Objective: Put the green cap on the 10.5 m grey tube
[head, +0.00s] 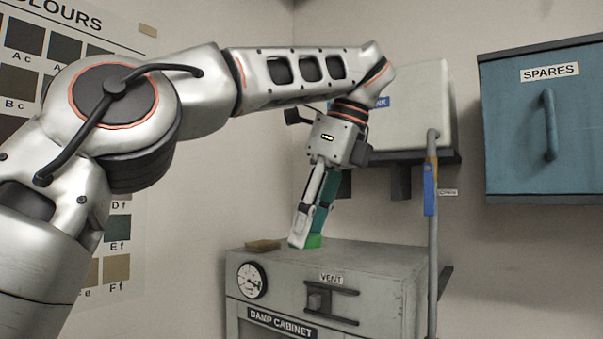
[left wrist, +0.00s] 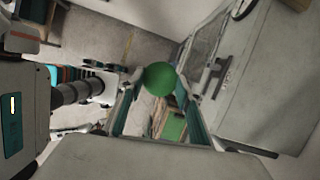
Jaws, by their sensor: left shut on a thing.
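My left gripper (head: 306,240) points down just above the top of the grey damp cabinet and is shut on the green cap (head: 314,241). In the head view only a small green part of the cap shows beside the fingertips. In the left wrist view the cap (left wrist: 160,79) is a round green shape between the two fingertips of my left gripper (left wrist: 158,92). I cannot tell from the head view whether the cap touches the cabinet top. No tube marked 10.5 m can be made out. My right gripper is not in view.
The damp cabinet (head: 375,262) has a gauge (head: 252,280) and a vent handle (head: 331,301). A small brown block (head: 263,245) lies on its top. A grey upright pole (head: 433,255) with a blue sleeve stands at its right. A blue spares cupboard (head: 520,130) hangs at right.

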